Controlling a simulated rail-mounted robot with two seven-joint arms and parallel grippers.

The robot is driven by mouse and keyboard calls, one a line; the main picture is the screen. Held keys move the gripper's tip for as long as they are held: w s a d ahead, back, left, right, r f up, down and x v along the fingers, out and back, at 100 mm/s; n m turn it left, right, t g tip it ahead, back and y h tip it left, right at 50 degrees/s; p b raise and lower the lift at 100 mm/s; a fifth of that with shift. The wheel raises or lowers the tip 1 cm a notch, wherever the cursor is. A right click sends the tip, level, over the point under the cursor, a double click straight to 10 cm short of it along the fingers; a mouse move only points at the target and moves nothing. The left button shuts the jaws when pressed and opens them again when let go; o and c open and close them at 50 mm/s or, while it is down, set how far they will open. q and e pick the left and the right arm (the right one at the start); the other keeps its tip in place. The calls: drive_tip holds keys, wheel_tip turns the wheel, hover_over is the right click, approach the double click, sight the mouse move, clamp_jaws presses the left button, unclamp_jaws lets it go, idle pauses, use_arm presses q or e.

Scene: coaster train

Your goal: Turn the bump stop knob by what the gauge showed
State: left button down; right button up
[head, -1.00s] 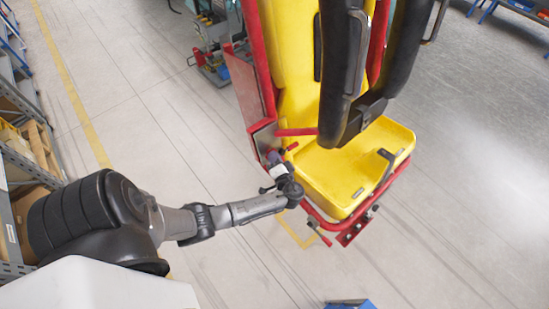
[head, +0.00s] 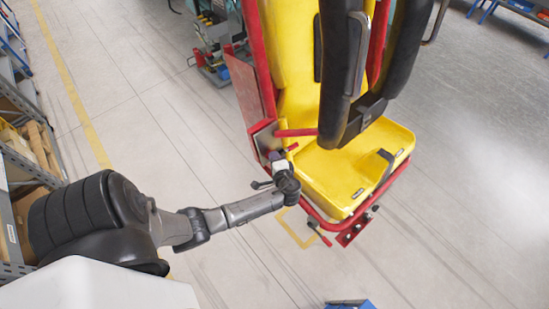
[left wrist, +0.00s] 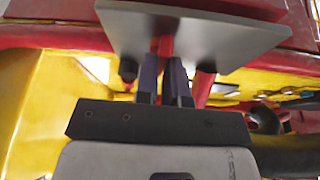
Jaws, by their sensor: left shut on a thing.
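The yellow seat unit (head: 345,180) of the coaster train stands at centre right in the head view. My left gripper (head: 274,157) reaches its left side, beside the red frame. In the left wrist view, the two dark purple fingers (left wrist: 163,72) are close together under a grey plate (left wrist: 205,40). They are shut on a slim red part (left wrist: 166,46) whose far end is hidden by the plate. I cannot tell for certain whether this red part is the bump stop knob. No gauge can be made out. My right gripper is not in view.
Black padded restraints (head: 345,70) hang over the seat. A short red bar (head: 297,132) sticks out just above my gripper. Shelving (head: 22,150) stands at the far left. The grey floor (head: 150,130) between is clear. A blue item (head: 350,304) shows at the bottom edge.

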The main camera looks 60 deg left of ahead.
use_arm(q)
drive_tip(key=shift+f, duration=0.1)
drive_tip(key=c, duration=1.2)
unclamp_jaws()
drive_tip(key=shift+b+v, duration=1.9)
drive_tip(key=shift+v, duration=5)
drive_tip(key=shift+a, duration=0.1)
